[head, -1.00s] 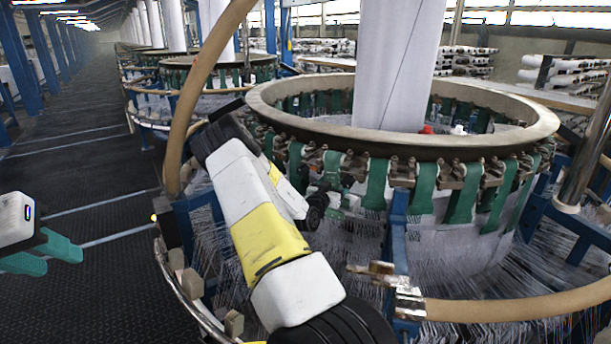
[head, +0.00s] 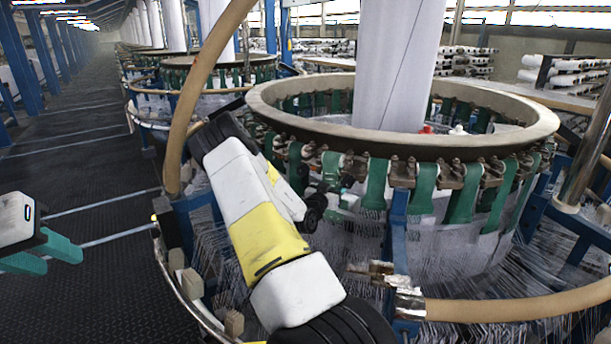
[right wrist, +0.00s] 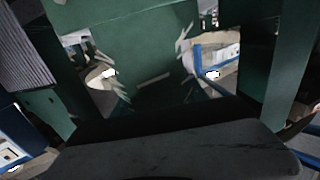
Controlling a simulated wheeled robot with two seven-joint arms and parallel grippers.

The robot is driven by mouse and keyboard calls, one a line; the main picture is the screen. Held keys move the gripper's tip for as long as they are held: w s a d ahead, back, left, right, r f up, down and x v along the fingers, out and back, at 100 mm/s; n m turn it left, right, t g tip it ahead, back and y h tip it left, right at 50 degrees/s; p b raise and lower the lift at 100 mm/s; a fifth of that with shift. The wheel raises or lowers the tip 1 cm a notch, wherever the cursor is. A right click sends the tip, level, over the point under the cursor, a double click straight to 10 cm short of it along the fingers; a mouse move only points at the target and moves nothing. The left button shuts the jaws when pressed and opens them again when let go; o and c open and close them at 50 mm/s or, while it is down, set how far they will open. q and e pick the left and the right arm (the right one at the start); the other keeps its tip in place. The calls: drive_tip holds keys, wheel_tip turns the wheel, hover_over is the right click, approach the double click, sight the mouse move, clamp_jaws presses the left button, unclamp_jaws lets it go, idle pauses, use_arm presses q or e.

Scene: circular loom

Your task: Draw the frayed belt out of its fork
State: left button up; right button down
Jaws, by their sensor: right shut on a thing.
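The frayed belt (right wrist: 145,45) is a dark green strap in the middle of the right wrist view, with pale loose threads standing out from both edges. The fork is not clearly seen. My left gripper (head: 48,252), with teal fingers apart, is open and empty over the aisle at the far left.
The loom's ring (head: 475,135) carries several green belts (head: 377,184) close on both sides of the right gripper. A blue post (head: 397,225) and a tan hoop (head: 520,305) stand to the right. Fine threads fan out below. The dark aisle floor (head: 85,180) is clear.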

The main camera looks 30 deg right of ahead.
sight(332, 187)
drive_tip(key=shift+v, duration=2.65)
drive_tip(key=shift+r, duration=0.15)
